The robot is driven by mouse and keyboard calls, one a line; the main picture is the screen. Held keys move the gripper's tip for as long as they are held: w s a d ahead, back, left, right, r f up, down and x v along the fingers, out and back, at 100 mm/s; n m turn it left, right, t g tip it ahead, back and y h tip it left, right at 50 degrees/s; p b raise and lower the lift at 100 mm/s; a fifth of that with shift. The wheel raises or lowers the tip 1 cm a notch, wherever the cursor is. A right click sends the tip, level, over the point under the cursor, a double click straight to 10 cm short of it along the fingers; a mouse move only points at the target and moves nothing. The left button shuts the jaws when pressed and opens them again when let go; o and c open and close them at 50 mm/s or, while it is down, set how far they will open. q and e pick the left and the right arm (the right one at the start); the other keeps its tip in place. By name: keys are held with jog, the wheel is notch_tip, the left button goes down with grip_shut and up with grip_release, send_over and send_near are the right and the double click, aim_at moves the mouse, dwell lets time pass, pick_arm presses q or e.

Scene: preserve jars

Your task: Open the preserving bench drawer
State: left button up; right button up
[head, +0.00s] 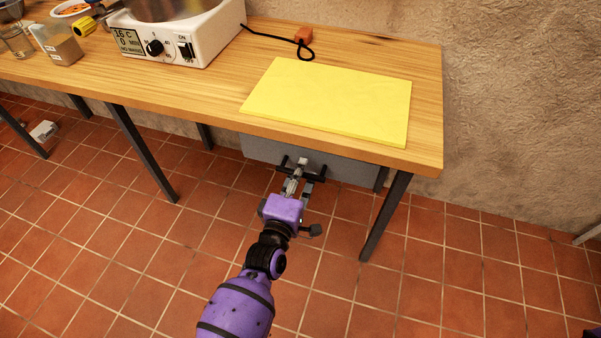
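The preserving bench drawer (345,170) is a grey box front under the right end of the wooden bench (205,98). It looks closed or nearly so under the bench edge. A dark bar handle (317,179) sticks out from its front. My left gripper (301,170) reaches in from below with its fingers at the handle, overlapping its middle. I cannot tell whether the fingers are closed around the bar or only beside it. My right gripper is not in view; only a small purple and black piece shows at the bottom right corner.
A yellow board (330,100) lies on the bench above the drawer. A white heater unit (185,38) with a metal pot stands to its left, beside a jar (60,48). Dark bench legs (385,217) flank the drawer. The tiled floor (470,270) in front is clear.

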pick_arm(q)
jog(key=c, duration=0.8)
jog(key=shift+s, duration=0.15)
jog(key=p+v, duration=0.2)
jog(key=v, duration=2.2)
jog(key=shift+s+p, duration=0.3)
jog(key=shift+a+r, duration=0.1)
jog(key=shift+a, duration=0.05)
